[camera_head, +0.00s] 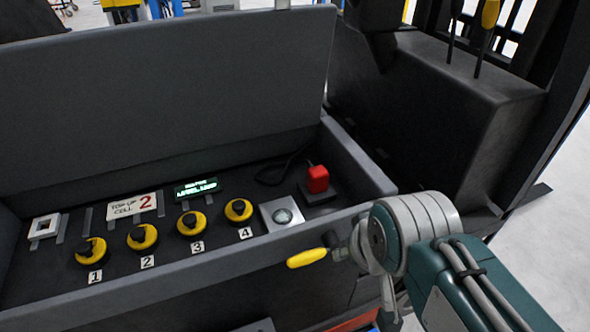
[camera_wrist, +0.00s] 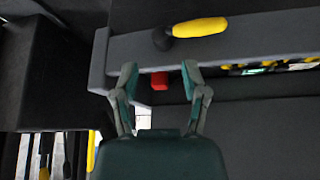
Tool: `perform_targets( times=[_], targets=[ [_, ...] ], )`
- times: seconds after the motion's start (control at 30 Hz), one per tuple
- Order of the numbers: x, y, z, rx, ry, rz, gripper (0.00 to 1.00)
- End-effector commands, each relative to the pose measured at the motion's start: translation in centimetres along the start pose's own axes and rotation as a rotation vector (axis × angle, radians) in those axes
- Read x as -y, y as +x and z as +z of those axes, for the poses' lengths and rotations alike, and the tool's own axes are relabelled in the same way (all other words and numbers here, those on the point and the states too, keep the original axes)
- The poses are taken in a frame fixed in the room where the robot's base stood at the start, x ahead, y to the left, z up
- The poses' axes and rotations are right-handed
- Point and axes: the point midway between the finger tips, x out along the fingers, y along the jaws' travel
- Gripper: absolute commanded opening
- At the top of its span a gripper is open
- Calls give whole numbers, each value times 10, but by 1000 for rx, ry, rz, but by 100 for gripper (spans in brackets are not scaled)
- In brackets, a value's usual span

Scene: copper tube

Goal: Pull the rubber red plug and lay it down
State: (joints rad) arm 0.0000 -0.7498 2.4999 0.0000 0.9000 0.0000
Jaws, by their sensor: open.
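The red plug (camera_head: 317,179) sits upright on a dark base in the back right part of the open grey box, with a black cable running to its left. In the wrist view the red plug (camera_wrist: 159,80) shows between my fingertips but farther off, partly hidden by the box's wall. My gripper (camera_wrist: 159,70) is open and empty, its two fingers spread apart. In the head view my arm's wrist is in front of the box's right front corner, to the right of the plug and nearer the camera; my fingers are not clear there.
A yellow-handled lever (camera_head: 306,258) sticks out at the box's front wall (camera_head: 215,268), close to my wrist. Several yellow-and-black caps, a label card (camera_head: 135,206), a small display (camera_head: 195,188) and a square plate (camera_head: 282,215) fill the box floor. A raised lid stands behind.

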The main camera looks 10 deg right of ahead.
Motion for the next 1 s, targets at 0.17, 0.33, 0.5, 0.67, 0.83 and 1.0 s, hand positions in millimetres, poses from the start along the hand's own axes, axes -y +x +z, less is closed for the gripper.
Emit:
perform_targets(
  times=[0.17,0.33,0.5,0.67,0.83,1.0],
  targets=[
    [0,0,0,0,0,0,57],
    [-2,-2,1,-1,-6,-4,88],
    [-10,-8,-10,18,-96,-12,97],
    [-12,-6,-45,81,-314,-26,97],
    [-12,1,-83,145,-561,-54,97],
    [-12,16,-119,205,-806,-100,97]
  ],
)
